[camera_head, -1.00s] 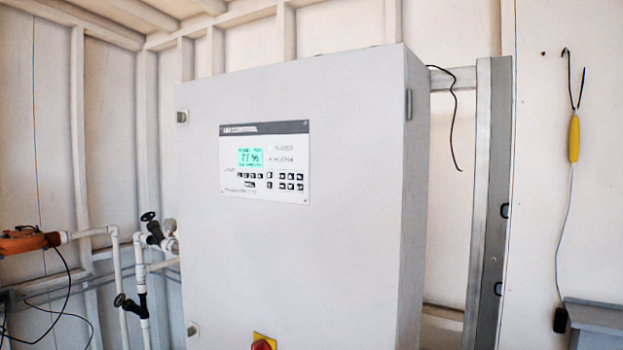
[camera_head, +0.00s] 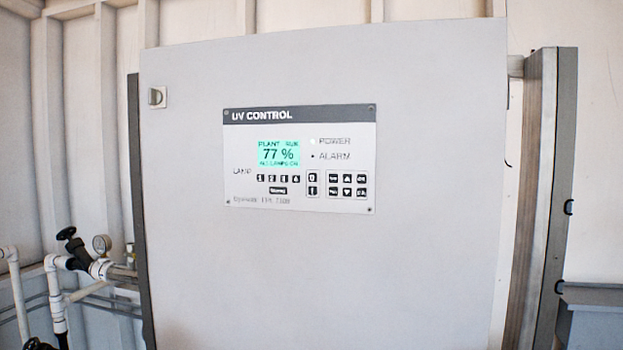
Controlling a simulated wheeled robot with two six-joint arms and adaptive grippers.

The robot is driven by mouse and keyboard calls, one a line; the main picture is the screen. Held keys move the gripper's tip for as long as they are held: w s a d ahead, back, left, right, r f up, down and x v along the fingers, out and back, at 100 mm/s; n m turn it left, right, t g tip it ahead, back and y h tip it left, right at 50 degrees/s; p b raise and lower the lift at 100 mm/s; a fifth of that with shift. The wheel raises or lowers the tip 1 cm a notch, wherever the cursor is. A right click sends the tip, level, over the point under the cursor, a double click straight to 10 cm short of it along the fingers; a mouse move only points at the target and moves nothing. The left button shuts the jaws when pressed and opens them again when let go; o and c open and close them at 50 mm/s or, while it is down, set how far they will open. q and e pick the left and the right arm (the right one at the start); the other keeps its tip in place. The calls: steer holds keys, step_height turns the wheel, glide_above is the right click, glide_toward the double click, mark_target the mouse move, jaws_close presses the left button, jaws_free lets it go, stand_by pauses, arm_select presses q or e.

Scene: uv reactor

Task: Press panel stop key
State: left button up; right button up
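The UV control panel (camera_head: 300,196) is a light plate with a dark "UV CONTROL" title bar, fixed on the front of a large grey cabinet (camera_head: 320,270). Its green display (camera_head: 279,153) reads "PLANT RUN" and 77 %. Below the display is a row of small black lamp keys (camera_head: 278,178). To their right are two stacked keys (camera_head: 313,184), apparently marked 0 and I, and a block of several more keys (camera_head: 347,185). I cannot read a key labelled stop. Neither of my grippers shows.
White pipes with a black valve handle and a gauge (camera_head: 102,244) stand left of the cabinet. A grey metal post (camera_head: 560,180) stands to its right, with a grey box (camera_head: 595,310) low at the right edge. The cabinet front around the panel is clear.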

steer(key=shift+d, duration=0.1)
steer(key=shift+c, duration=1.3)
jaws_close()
